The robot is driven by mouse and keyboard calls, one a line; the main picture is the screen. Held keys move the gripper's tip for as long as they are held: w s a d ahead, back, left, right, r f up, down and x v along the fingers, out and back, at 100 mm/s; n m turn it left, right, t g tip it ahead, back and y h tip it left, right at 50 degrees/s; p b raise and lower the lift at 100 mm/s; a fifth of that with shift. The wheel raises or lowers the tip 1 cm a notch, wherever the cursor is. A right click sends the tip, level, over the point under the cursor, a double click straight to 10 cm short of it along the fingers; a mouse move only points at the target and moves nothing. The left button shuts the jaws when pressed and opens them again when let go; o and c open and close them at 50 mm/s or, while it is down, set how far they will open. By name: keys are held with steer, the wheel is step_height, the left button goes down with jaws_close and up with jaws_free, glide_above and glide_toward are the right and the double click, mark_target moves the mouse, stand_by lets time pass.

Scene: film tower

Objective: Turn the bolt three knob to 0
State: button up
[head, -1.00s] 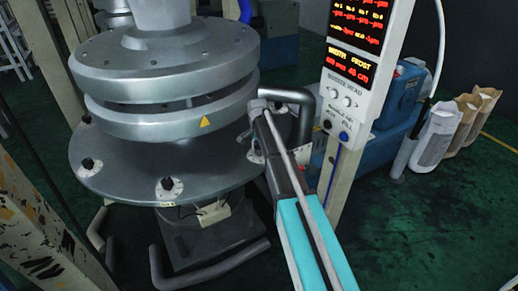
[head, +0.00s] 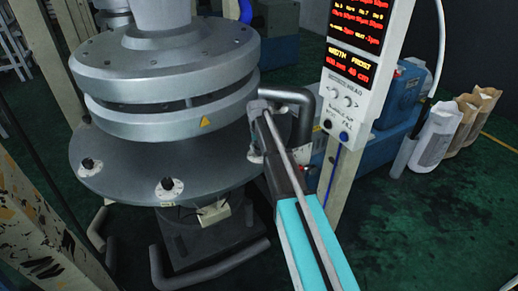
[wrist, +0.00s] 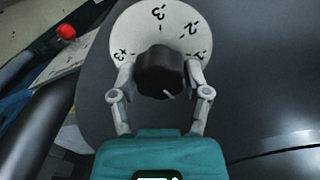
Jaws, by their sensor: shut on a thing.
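The knob (wrist: 160,75) is black and round and sits on a white dial (wrist: 120,30) with black numbers and tick marks, including -3 and -2. A short white mark shows on the knob's lower right, on the side towards my gripper's body. My gripper (wrist: 161,70) has one finger on each side of the knob and is shut on it. In the head view my gripper (head: 256,148) is at the right edge of the round grey plate (head: 215,165). The held knob is hidden there by my arm. I cannot read which bolt it is.
Two more black knobs on white dials, one at the left (head: 87,164) and one at the front (head: 167,184), sit on the plate's rim. A control panel (head: 350,80) with red and orange readouts stands right of my arm. A bent grey pipe (head: 300,105) is close behind my gripper.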

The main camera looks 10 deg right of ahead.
steer(key=shift+s+n, duration=0.15)
steer(key=shift+n, duration=0.65)
steer(key=o, duration=1.2)
steer(key=shift+c, duration=0.2)
steer(key=shift+m, duration=0.3)
